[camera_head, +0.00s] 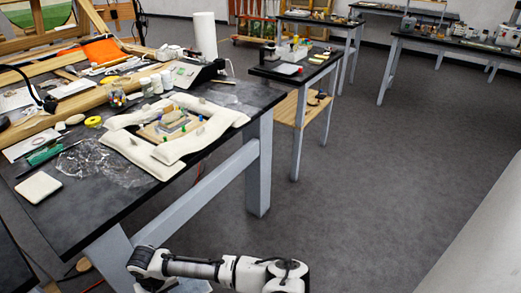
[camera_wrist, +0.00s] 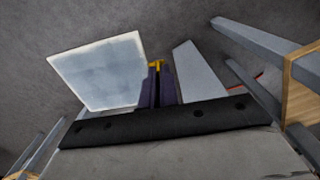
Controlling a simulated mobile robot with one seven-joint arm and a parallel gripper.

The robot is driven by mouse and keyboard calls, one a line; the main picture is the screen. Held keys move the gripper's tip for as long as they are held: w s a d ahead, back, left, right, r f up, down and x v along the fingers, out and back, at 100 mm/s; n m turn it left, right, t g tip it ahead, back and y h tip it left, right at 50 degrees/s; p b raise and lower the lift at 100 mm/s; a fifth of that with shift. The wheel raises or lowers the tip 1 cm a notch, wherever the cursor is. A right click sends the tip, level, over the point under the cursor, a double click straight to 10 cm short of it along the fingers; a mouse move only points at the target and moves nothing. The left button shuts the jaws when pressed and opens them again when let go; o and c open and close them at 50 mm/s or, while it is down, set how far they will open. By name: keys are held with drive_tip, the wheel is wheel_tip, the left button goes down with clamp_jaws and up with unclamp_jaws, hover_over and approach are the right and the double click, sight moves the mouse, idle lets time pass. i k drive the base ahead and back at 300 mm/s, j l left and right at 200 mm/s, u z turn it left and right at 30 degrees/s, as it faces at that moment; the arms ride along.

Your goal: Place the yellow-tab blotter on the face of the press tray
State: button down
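In the wrist view, my gripper (camera_wrist: 157,82) has its two dark fingers close together, with a yellow tab (camera_wrist: 156,65) between their tips. A flat, pale blue-white square with a lighter border (camera_wrist: 98,72) adjoins the tab on its left; it looks like the yellow-tab blotter, held out over the grey floor. In the head view, my arm (camera_head: 215,268) is low at the bottom edge, in front of the bench, and its fingers cannot be made out. On the bench, white padded bags surround a wooden board (camera_head: 150,133) with small coloured pieces. I cannot tell for sure which thing is the press tray.
The black bench (camera_head: 105,207) holds a white square pad (camera_head: 38,187), crumpled clear film (camera_head: 92,165), jars and tools. Its grey leg (camera_head: 259,165) and brace stand near my arm. A second bench (camera_head: 290,70) is behind. The floor (camera_head: 390,180) to the right is clear.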

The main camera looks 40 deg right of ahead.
sight(288, 67)
drive_tip(key=i+l+z, duration=0.1)
drive_tip(key=i+l, duration=0.15)
drive_tip(key=l, duration=0.35)
drive_tip(key=i+l, duration=0.3)
drive_tip(key=l, duration=0.25)
drive_tip(key=i+l+z, duration=0.15)
drive_tip(key=l, duration=0.4)
drive_tip(key=i+l+z, duration=0.1)
drive_tip(key=i+l, duration=0.65)
drive_tip(key=l, duration=0.3)
drive_tip(key=i+l+z, duration=0.15)
drive_tip(key=i+l, duration=0.2)
drive_tip(key=l, duration=0.15)
